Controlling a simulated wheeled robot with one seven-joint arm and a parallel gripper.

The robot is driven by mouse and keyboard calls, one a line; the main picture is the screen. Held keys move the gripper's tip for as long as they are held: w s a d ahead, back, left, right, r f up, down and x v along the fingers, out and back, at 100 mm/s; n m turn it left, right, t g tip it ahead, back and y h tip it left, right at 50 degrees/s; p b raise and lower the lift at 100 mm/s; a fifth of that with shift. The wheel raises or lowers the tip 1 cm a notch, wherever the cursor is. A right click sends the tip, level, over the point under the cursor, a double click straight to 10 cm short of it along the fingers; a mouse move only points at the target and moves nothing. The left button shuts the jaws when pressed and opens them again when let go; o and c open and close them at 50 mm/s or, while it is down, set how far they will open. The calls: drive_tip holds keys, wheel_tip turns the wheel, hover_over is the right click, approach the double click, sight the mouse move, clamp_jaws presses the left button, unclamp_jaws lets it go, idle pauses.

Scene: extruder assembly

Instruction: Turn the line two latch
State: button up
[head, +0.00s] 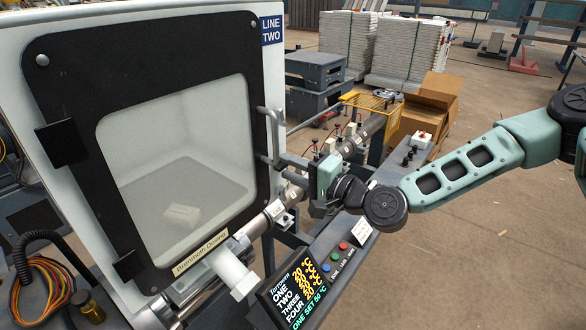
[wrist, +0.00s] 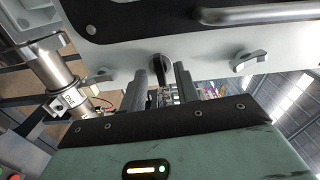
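The machine door (head: 75,85) has a black frame and a pale window, and it looks shut. The LINE TWO label (head: 272,30) is on the white panel at its upper right. In the wrist view a small dark latch (wrist: 161,68) stands on the white panel edge. My gripper (wrist: 160,72) is open, with one finger on each side of this latch and a gap visible at its left. In the head view my gripper (head: 312,190) is at the door's right side, and its fingertips and the latch are hard to make out.
A second, grey latch (wrist: 249,62) sits further right on the panel in the wrist view. The grey door handle (head: 270,135) is close to my gripper. A control panel with a temperature display (head: 298,290) and a metal barrel (wrist: 50,65) are nearby.

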drive_tip(key=shift+v, duration=3)
